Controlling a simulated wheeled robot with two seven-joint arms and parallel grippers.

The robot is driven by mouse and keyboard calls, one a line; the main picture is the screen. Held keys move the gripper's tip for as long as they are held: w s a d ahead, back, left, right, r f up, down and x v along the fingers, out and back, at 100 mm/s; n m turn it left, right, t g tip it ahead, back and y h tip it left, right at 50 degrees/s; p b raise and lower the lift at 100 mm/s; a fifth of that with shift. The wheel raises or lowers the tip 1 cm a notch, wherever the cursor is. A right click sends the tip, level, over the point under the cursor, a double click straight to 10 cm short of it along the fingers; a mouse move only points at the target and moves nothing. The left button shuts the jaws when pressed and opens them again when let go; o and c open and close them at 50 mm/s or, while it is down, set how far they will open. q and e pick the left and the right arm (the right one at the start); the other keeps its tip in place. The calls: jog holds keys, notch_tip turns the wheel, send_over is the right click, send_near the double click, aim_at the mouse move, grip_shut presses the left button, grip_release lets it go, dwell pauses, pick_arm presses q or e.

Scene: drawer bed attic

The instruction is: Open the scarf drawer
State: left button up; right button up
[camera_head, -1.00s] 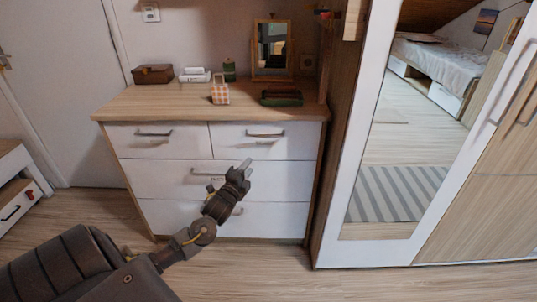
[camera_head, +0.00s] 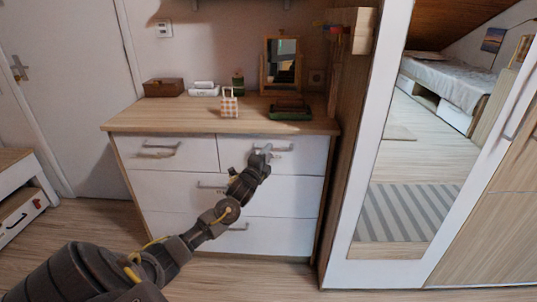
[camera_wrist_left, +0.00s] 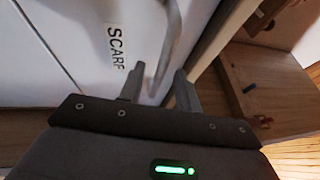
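The dresser's top right drawer (camera_head: 305,158) is white, looks shut and has a grey bar handle (camera_head: 286,149). In the left wrist view, a label reading "SCARF" (camera_wrist_left: 116,46) is on the white drawer front (camera_wrist_left: 85,30), beside the curved grey handle (camera_wrist_left: 168,45). My left gripper (camera_head: 264,151) is at this handle in the head view. In the left wrist view its two fingers (camera_wrist_left: 158,88) are apart, with the handle's near end between or just beyond their tips; contact is not clear. My right gripper is not in view.
A brown box (camera_head: 163,88), a checkered bag (camera_head: 229,104), a green-and-brown box (camera_head: 290,110) and a mirror (camera_head: 281,62) stand on the dresser top (camera_head: 190,120). A mirrored wardrobe (camera_head: 395,190) stands close on the right.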

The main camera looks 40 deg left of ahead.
pick_arm(q)
jog(key=shift+w+a+r, duration=0.1)
jog(key=shift+w+a, duration=0.05)
jog(key=shift+w, duration=0.35)
grip_shut()
